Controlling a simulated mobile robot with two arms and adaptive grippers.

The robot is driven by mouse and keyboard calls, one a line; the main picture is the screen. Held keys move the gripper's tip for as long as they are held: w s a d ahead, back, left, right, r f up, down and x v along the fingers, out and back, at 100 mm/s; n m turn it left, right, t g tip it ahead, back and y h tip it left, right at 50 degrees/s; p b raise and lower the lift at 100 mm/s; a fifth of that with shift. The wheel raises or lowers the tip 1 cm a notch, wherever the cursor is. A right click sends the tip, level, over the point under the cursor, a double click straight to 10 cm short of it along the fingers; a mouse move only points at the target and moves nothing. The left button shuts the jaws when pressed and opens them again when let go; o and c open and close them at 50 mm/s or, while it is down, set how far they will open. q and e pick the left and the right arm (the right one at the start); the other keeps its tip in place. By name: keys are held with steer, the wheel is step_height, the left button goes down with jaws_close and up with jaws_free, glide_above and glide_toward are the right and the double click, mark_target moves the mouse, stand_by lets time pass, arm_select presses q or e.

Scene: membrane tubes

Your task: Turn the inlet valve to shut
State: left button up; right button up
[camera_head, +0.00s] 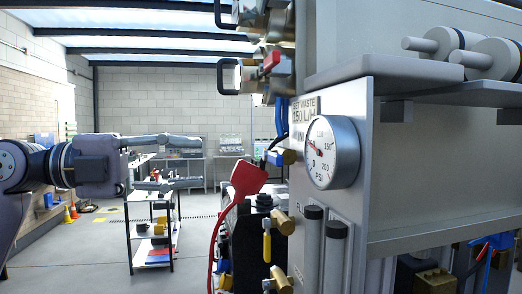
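My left gripper (197,162) comes in from the left, its two fingers spread apart with nothing between them. It is left of the membrane rack's panel (362,100) and apart from it. Several valves are on the rack, and no label shows which one is the inlet valve. A brass valve with a red handle (270,62) is at the top. My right gripper is not in view.
A round pressure gauge (332,152) sticks out from the panel. White membrane tubes (495,58) lie on the upper right shelf. A shelf cart (130,215) stands behind my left gripper. The space between that gripper and the rack looks open.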

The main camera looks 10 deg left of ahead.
mark_target(272, 160)
arm_select(q)
steer(key=p+x, duration=0.3)
steer(key=x, duration=0.7)
steer(key=shift+d+r, duration=0.1)
steer(key=shift+r, duration=0.05)
steer(key=shift+w+d+p, duration=0.2)
steer(key=shift+d+p, duration=0.15)
steer(key=shift+d, duration=0.2)
steer(key=shift+c, duration=0.2)
jaws_close()
